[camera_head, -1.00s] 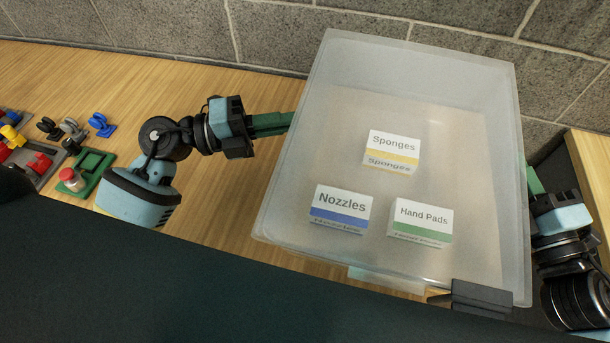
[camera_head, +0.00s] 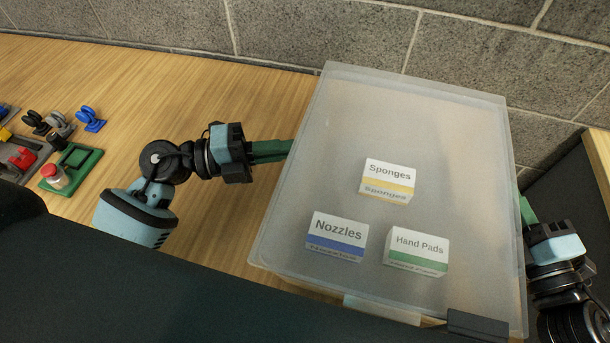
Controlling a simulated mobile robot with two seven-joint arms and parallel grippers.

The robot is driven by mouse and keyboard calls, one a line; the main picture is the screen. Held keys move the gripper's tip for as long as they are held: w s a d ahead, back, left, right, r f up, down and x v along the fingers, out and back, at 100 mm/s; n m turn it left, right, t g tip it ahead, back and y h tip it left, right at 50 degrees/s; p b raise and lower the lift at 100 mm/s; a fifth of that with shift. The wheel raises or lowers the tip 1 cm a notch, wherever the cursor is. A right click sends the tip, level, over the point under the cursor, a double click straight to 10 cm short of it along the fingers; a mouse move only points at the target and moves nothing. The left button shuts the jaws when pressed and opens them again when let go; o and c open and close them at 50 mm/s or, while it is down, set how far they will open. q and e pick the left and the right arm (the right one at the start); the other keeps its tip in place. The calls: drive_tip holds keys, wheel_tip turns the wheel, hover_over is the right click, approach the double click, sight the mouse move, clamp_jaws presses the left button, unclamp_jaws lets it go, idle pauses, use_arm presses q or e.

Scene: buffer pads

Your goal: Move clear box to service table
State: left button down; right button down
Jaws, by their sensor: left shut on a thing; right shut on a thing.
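The clear box (camera_head: 440,140) is a large translucent bin at the right of the head view. Inside it lie three small boxes: Sponges (camera_head: 388,181), Nozzles (camera_head: 336,237) and Hand Pads (camera_head: 416,251). My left gripper (camera_head: 284,149) is shut on the box's left wall. My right gripper (camera_head: 526,210) is at the box's right wall and shut on it; its fingertips are partly hidden. The box is held between both grippers, over the front part of the wooden table (camera_head: 130,90). I cannot tell which surface is the service table.
A grey block wall (camera_head: 300,35) runs behind the table. At the far left are blue, grey and black clamps (camera_head: 62,122) and a green frame (camera_head: 75,170) with a red-topped part (camera_head: 52,174). A wooden edge (camera_head: 598,160) stands at the right. The table's left middle is clear.

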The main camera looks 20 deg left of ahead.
use_arm(q)
drive_tip(key=shift+f, duration=0.4)
use_arm(e)
drive_tip(key=shift+f, duration=0.4)
use_arm(q)
drive_tip(key=c, duration=1.9)
unclamp_jaws()
use_arm(e)
drive_tip(key=c, duration=1.9)
unclamp_jaws()
use_arm(q)
drive_tip(key=o, duration=0.3)
use_arm(e)
drive_tip(key=o, duration=0.3)
use_arm(q)
drive_tip(key=shift+o, duration=0.6)
drive_tip(key=shift+r, duration=0.1)
use_arm(e)
drive_tip(key=shift+o, duration=0.2)
drive_tip(key=shift+r, duration=0.1)
use_arm(q)
drive_tip(key=o, duration=0.7)
drive_tip(key=shift+c, duration=0.2)
drive_tip(key=v, duration=1.2)
use_arm(e)
drive_tip(key=shift+o, duration=0.4)
